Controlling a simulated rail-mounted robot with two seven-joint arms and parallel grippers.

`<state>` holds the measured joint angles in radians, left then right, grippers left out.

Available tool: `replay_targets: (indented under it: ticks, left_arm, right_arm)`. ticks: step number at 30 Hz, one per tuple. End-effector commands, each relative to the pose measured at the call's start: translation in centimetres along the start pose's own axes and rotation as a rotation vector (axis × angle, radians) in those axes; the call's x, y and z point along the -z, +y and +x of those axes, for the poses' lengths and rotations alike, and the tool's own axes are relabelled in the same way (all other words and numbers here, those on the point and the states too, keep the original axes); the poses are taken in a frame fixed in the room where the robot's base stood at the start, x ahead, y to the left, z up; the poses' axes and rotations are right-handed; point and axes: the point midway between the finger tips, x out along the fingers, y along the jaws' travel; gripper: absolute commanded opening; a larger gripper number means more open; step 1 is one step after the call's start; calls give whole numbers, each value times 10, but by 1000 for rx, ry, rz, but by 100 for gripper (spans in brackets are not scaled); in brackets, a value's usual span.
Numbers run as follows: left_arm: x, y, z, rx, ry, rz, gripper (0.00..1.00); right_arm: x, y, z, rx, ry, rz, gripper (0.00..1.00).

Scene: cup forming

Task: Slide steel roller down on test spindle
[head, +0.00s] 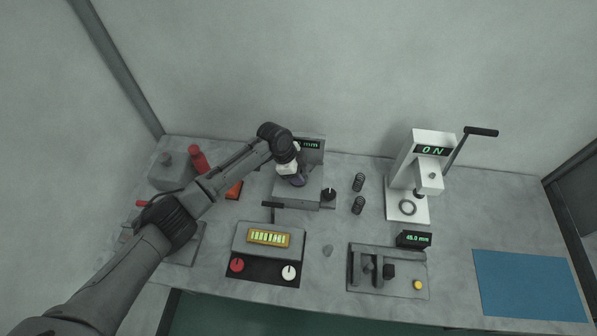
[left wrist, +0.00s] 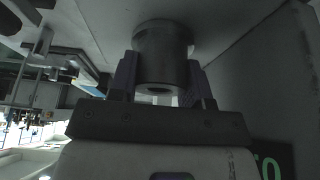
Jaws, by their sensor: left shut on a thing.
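My left gripper (head: 298,181) reaches from the left to the tester with a green "mm" display (head: 311,145) at the back middle of the bench. In the left wrist view the two dark fingers of my left gripper (left wrist: 163,80) are shut on the steel roller (left wrist: 162,50), a short grey cylinder with a hole in its near end. The roller's far end is close to a grey surface; I cannot tell whether it touches. In the head view the roller is hidden by my gripper. I cannot make out the test spindle. My right gripper is not in view.
Two dark cylinders (head: 358,182) stand right of the tester. A white press (head: 410,165) with a lever and "0 N" display stands further right. A control box (head: 267,240) and a gauge fixture (head: 390,285) are in front. A blue mat (head: 528,285) lies empty at right.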

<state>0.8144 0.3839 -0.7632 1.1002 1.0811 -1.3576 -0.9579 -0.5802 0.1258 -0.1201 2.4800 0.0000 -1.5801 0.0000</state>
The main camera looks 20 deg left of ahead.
Motion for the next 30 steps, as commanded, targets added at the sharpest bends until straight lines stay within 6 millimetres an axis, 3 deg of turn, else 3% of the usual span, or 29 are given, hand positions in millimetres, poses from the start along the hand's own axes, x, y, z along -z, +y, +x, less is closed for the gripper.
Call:
replay_targets:
  ticks: [10, 11, 12, 20, 25, 30]
  left_arm:
    - [0, 0, 0, 0, 0, 0, 18]
    - [0, 0, 0, 0, 0, 0, 45]
    - [0, 0, 0, 0, 0, 0, 49]
    - [0, 0, 0, 0, 0, 0, 74]
    - [0, 0, 0, 0, 0, 0, 75]
    - [0, 0, 0, 0, 0, 0, 91]
  right_arm:
    - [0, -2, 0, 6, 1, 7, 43]
    - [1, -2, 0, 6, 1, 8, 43]
    - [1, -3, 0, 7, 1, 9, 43]
    - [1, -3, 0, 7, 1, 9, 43]
    - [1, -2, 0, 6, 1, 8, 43]
    - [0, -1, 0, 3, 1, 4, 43]
